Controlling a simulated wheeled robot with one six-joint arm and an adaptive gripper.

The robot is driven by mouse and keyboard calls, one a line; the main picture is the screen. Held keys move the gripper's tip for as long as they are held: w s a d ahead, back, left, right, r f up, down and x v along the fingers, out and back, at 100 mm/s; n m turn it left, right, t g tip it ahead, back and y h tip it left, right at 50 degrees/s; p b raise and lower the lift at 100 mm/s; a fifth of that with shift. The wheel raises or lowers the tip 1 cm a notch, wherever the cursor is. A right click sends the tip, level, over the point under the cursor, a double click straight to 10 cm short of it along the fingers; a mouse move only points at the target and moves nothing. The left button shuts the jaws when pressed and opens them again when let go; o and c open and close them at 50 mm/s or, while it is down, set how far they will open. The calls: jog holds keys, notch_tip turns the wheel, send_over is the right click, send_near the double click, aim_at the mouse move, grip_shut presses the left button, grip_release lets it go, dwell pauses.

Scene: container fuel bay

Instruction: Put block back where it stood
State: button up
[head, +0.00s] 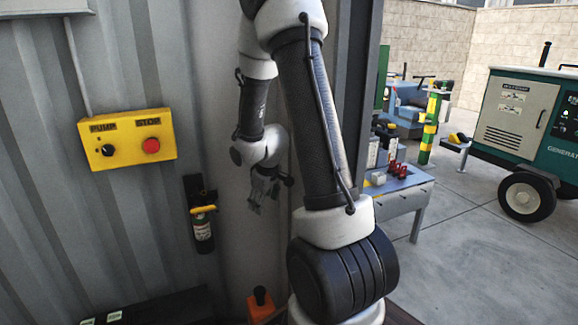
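My gripper (255,204) hangs pointing down in front of the corrugated container wall, left of my arm's thick upper link. It is small and dim in the head view. I cannot tell whether its fingers are apart or together, and I see no block clearly between them. A small pale, yellowish block-like thing (377,179) lies on the grey table (401,199) to the right, near its left edge. I cannot tell for sure that it is the task's block. My arm hides the table's left part.
Red and dark things stand on the table. An orange box with a black knob (261,303) stands below. A generator (520,130) is at right, with open concrete floor before it.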

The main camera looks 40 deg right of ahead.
jog(key=s+a+r+m, duration=0.15)
jog(key=s+r, duration=0.25)
jog(key=r, duration=0.4)
jog(key=s+a+r+m, duration=0.15)
jog(key=s+r, duration=0.25)
jog(key=r, duration=0.4)
jog(key=s+a+r, duration=0.3)
jog(key=s, duration=0.5)
jog(key=s+a+r+y, duration=0.1)
jog(key=s+a+r, duration=0.2)
jog(key=s, duration=0.5)
jog(key=shift+s+a+r+m+t, duration=0.15)
jog(key=shift+a+r+m+t, duration=0.15)
jog(key=shift+r, duration=0.35)
jog(key=shift+d, duration=0.1)
